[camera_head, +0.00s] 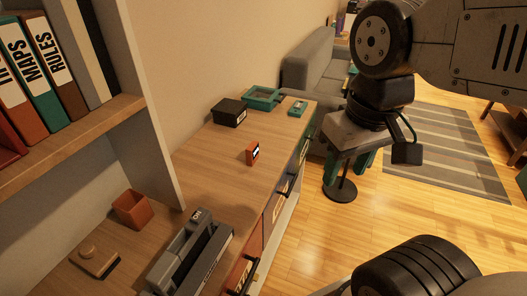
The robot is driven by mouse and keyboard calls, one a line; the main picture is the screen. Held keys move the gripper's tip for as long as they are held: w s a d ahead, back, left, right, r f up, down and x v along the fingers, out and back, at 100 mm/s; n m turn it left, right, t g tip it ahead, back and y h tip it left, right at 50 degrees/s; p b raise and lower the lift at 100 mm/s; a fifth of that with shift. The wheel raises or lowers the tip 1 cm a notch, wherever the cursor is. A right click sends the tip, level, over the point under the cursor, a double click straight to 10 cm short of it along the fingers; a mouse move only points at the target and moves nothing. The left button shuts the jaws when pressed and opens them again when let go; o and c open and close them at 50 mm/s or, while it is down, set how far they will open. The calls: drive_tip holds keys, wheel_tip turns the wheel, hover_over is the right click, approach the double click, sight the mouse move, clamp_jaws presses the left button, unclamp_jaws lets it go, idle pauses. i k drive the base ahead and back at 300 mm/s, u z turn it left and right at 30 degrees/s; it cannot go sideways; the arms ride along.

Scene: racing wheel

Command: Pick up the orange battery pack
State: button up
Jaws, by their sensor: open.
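The orange battery pack (252,154) stands upright on the wooden cabinet top (215,163), near the middle of its length. It has a dark and white marking on one side. My gripper (350,166) hangs from my arm to the right of the cabinet, over the floor side, and is apart from the pack. Its teal fingers point down, open, with nothing seen between them.
A black box (229,112), a teal tray (262,98) and a small teal item (298,108) sit farther back on the cabinet. A grey device (190,255) and an orange cup (131,209) are nearer. A shelf (75,142) with binders rises at left. The top around the pack is clear.

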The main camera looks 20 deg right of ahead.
sight(252, 153)
drive_tip(key=z, duration=1.7)
drive_tip(key=i, duration=1.25)
drive_tip(key=u, duration=2.05)
